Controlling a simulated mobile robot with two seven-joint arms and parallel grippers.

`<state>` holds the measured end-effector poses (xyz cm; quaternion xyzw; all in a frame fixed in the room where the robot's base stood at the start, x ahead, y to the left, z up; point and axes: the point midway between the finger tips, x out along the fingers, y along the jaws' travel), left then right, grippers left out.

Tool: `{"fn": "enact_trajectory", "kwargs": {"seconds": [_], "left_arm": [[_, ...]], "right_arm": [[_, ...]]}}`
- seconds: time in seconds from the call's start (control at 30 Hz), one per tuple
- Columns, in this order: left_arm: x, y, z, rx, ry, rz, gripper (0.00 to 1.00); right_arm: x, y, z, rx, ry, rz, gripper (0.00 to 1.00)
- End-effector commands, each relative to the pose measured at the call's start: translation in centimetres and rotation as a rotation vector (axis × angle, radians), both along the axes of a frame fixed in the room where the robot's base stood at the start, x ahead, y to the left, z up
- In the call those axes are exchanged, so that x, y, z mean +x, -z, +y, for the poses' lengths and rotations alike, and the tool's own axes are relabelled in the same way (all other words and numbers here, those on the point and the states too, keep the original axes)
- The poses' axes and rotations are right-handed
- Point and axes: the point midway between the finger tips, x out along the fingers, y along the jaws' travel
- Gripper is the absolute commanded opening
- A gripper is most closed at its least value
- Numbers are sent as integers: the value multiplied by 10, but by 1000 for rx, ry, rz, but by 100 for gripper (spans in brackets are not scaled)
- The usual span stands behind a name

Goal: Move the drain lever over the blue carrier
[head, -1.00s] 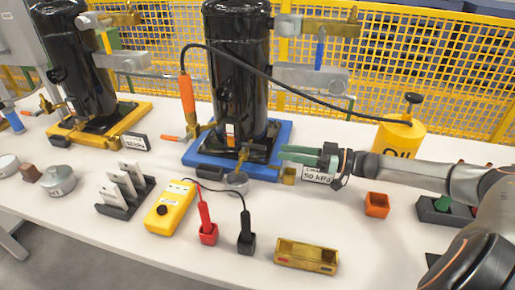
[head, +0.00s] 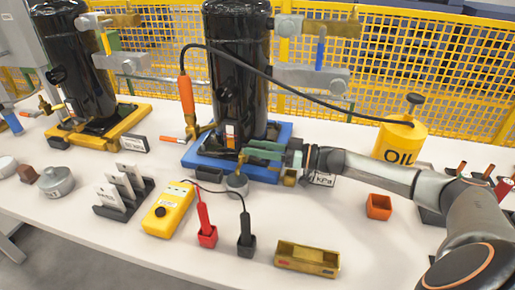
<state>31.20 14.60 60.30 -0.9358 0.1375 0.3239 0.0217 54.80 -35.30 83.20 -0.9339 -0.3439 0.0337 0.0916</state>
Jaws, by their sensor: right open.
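The blue carrier (head: 197,158) holds a tall black compressor (head: 240,80) on the white table. A small brass drain fitting (head: 241,159) stands at the carrier's front, above a grey cup (head: 237,184); its lever is small and partly hidden by my fingers. My right gripper (head: 246,153) has green fingers, is open, and reaches in from the right with its tips at the brass fitting. I cannot tell whether they touch it. My left gripper is not in view.
A yellow oil can (head: 400,139) stands behind my right arm, and a black hose passes above. In front are a yellow meter (head: 167,208), red (head: 208,236) and black (head: 246,245) probe holders, a brass tray (head: 307,259) and an orange box (head: 378,206). A yellow carrier (head: 69,137) stands left.

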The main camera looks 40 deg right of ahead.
Motion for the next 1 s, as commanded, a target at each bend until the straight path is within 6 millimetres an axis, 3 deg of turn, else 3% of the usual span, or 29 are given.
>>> {"fn": "enact_trajectory", "kwargs": {"seconds": [0.07,0.4,1.0], "left_arm": [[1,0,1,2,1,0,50],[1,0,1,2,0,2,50],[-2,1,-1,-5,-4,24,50]], "right_arm": [[0,0,0,0,0,0,39],[0,0,0,0,0,0,1],[-1,0,1,1,8,2,0]]}}
